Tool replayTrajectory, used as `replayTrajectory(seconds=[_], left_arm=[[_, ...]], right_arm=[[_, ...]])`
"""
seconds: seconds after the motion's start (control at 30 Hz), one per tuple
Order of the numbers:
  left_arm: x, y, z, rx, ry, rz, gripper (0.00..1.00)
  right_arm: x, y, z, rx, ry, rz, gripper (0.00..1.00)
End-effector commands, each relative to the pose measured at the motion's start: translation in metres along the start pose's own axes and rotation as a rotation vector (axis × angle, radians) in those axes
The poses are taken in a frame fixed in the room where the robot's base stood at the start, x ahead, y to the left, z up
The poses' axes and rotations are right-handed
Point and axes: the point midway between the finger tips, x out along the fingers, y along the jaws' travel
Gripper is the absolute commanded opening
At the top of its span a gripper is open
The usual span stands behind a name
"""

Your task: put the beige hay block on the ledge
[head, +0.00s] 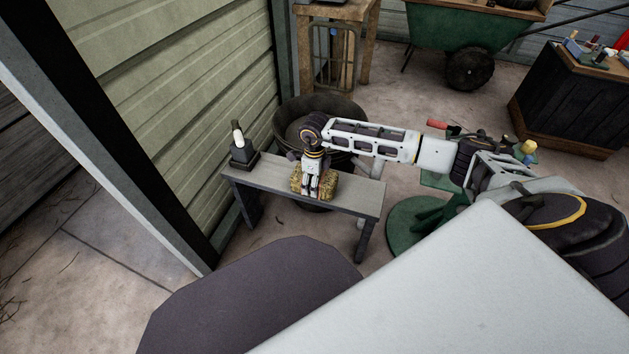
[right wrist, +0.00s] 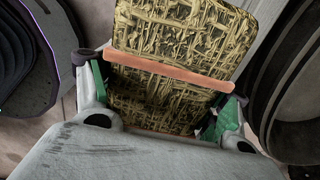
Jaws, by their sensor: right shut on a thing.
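The beige hay block (head: 328,187) is a small straw-textured bale at the front edge of the grey bench-like ledge (head: 361,197). I cannot tell whether its underside rests on the top or hangs just above it. My right gripper (head: 312,190) reaches down over the block and is shut on it. In the right wrist view the block (right wrist: 180,35), with an orange band around it, sits between the gripper's two green-padded fingers (right wrist: 165,100). My left gripper is out of view.
A dark round tub (head: 285,119) is right behind the ledge, close to my right arm. A green round-based stand (head: 408,226) is to the right. A corrugated wall (head: 185,75) runs along the left.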

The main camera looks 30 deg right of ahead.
Motion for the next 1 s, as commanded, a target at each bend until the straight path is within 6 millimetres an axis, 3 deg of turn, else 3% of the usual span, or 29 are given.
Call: replayTrajectory(seconds=[0.47, 0.5, 0.67, 1.0], left_arm=[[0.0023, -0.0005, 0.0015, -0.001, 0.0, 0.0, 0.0], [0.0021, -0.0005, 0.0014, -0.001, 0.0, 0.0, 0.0], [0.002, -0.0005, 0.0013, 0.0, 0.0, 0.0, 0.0], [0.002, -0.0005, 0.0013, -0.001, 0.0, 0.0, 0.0]], right_arm=[[0.004, -0.0002, 0.0004, 0.0, -0.001, 0.0, 0.08], [0.0037, -0.0002, 0.0004, 0.0, -0.001, 0.0, 0.81], [0.0038, -0.0001, 0.0003, 0.0, -0.001, 0.0, 1.0], [0.0047, 0.0003, -0.0003, 0.0, 0.001, 0.001, 1.0]])
